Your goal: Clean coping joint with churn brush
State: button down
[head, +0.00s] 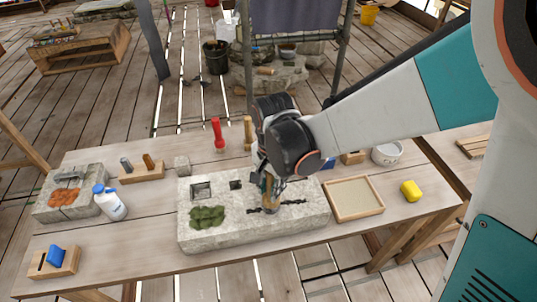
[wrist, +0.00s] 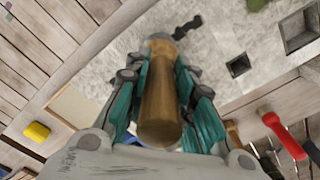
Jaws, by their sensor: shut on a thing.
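The coping stone (head: 255,227) is a long grey block lying on the workbench. Its dark, jagged joint (head: 292,202) runs across the top at the right half, and a dark piece of it shows in the wrist view (wrist: 187,27). My gripper (head: 268,186) is over the joint, shut on the wooden handle of the churn brush (wrist: 160,100). The brush points down at the stone, its lower end at or just above the joint; I cannot tell whether it touches. The bristles are mostly hidden by the handle in the wrist view.
Green moss (head: 207,216) and square sockets (head: 201,190) mark the stone's left half. A sand tray (head: 355,198) and yellow sponge (head: 411,191) lie to the right. A white bottle (head: 110,203) stands left; a red-handled tool (head: 218,134) stands behind. The bench front right is clear.

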jog(key=shift+w+d, duration=0.2)
jog(key=shift+d, duration=0.7)
jog(key=d, duration=0.3)
jog(key=shift+w, duration=0.4)
jog(key=shift+d, duration=0.15)
jog(key=shift+w+d+b, duration=0.2)
jog(key=shift+d, duration=0.45)
jog(key=shift+w+d+b, duration=0.15)
jog(key=shift+d, duration=0.5)
jog(key=shift+d, duration=0.1)
jog(key=shift+w+d+f, duration=0.1)
jog(key=shift+w+d, duration=0.05)
jog(key=shift+d, duration=0.5)
jog(key=shift+w+d, duration=0.1)
jog(key=shift+d, duration=0.55)
